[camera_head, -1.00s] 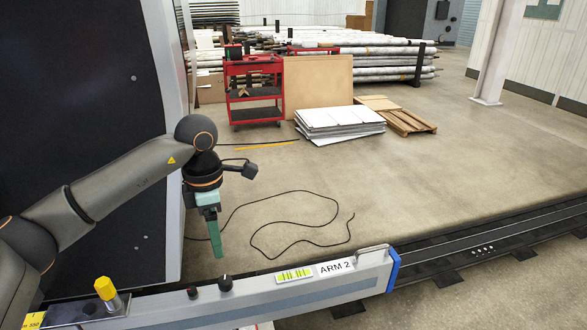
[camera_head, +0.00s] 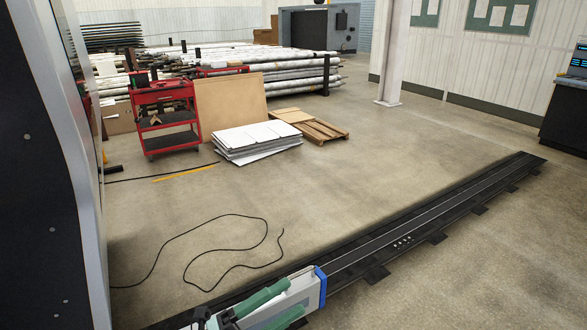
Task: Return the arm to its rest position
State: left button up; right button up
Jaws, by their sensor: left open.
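My left gripper (camera_head: 291,298) shows at the bottom edge of the head view, with two green fingers spread apart and nothing between them. It appears in front of the grey slotter arm (camera_head: 311,290) with the blue end cap, and covers its label. I cannot tell whether they touch. The rest of my left arm is cut off below the picture, apart from a dark part beside the fingers. My right gripper is not in view.
A dark floor rail (camera_head: 440,215) runs from the slotter arm to the right. A tall dark machine panel (camera_head: 35,200) stands at the left. A loose black cable (camera_head: 205,222) lies on the open floor. A red cart (camera_head: 167,113) and stacked boards (camera_head: 257,141) stand farther back.

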pick_arm(q)
jog(key=s+a+f+n+t+y+p, duration=0.1)
jog(key=s+a+f+n+y+p, duration=0.15)
jog(key=a+f+n+y, duration=0.55)
jog(key=s+a+f+n+t+y+p, duration=0.15)
jog(key=s+a+f+n+y, duration=0.45)
jog(key=f+n, duration=0.6)
jog(key=s+f+n+g+y, duration=0.2)
jog(key=s+f+n+g, duration=0.1)
jog(key=s, duration=0.4)
jog(key=shift+a+f+n+g+y, duration=0.4)
jog(key=shift+f+n, duration=0.45)
jog(key=shift+n, duration=0.35)
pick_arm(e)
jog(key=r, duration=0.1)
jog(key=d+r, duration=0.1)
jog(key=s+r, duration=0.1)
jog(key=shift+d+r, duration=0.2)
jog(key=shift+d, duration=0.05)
